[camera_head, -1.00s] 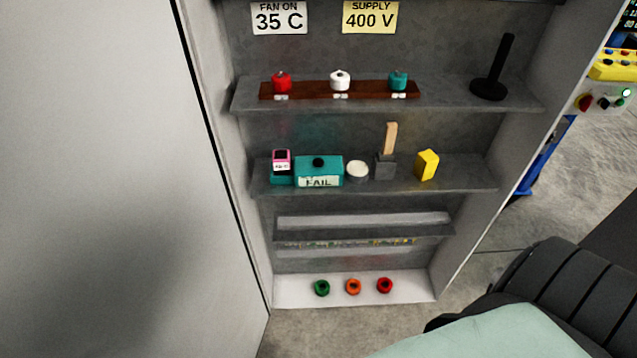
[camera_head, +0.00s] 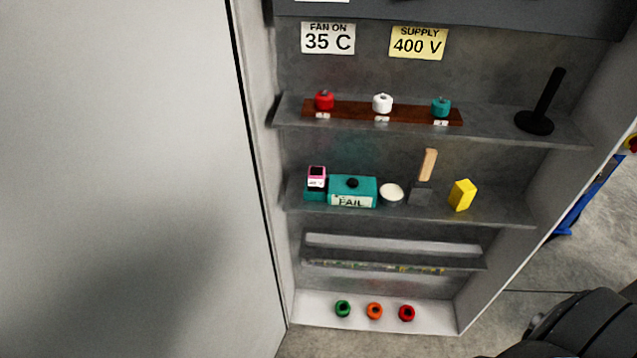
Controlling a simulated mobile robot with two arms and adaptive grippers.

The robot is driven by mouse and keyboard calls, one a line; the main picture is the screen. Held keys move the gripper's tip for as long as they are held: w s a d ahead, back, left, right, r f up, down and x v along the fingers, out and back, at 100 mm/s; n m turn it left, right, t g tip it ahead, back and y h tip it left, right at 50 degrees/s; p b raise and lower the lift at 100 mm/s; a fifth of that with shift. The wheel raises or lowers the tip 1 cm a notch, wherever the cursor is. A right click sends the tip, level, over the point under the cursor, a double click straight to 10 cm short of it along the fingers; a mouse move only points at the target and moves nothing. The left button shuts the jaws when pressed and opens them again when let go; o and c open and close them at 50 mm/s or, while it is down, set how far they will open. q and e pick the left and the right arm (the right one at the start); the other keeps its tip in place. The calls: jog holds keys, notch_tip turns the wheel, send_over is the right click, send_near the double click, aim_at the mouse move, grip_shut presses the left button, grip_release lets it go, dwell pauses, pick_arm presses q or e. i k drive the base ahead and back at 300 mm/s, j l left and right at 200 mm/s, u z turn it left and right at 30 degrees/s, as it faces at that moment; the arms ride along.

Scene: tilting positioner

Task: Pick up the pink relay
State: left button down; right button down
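The pink relay (camera_head: 317,177) is a small block with a pink top and a white label. It sits at the left end of the middle shelf, on or against a teal base (camera_head: 315,194); I cannot tell which. A teal box (camera_head: 352,190) with a black knob and a FAIL label stands just right of it. Neither gripper is in view. A dark part of my own arm shows at the lower right corner, far from the relay.
Right of the box are a round white tin (camera_head: 391,194), a grey block with a wooden handle (camera_head: 429,165) and a yellow block (camera_head: 462,195). The upper shelf (camera_head: 480,123) holds a rack with three knobs. A grey door or panel (camera_head: 130,180) fills the left.

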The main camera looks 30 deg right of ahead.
aim_at(316, 178)
jog(key=l, duration=0.7)
jog(key=i+l+z, duration=0.15)
jog(key=l, duration=0.5)
jog(key=k+l, duration=0.05)
